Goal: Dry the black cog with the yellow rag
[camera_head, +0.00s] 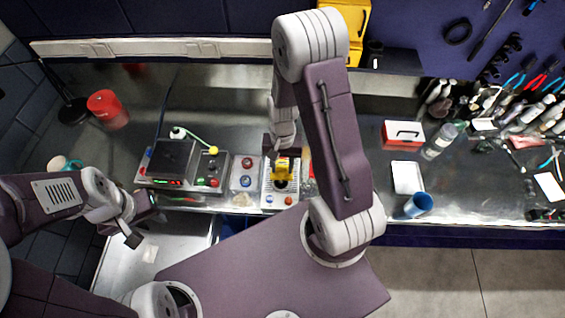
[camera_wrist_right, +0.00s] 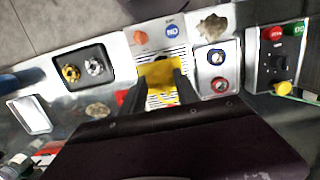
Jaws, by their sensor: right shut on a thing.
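The yellow rag (camera_head: 283,168) is between the fingers of my right gripper (camera_head: 283,158), over a slatted metal unit (camera_head: 294,191). In the right wrist view the rag (camera_wrist_right: 163,75) hangs between the two dark fingers of the right gripper (camera_wrist_right: 160,92), which is shut on it. A small dark round shape (camera_head: 281,184), perhaps the black cog, shows just below the rag on the slats. My left gripper (camera_head: 141,221) is open and empty at the left, away from the unit.
Beside the slatted unit stand a box with red and blue round parts (camera_head: 245,173) and a control box (camera_head: 211,172). A dark tray with gold and silver cogs (camera_wrist_right: 85,69) shows in the wrist view. A blue cup (camera_head: 418,204) and white tray (camera_head: 407,177) are to the right.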

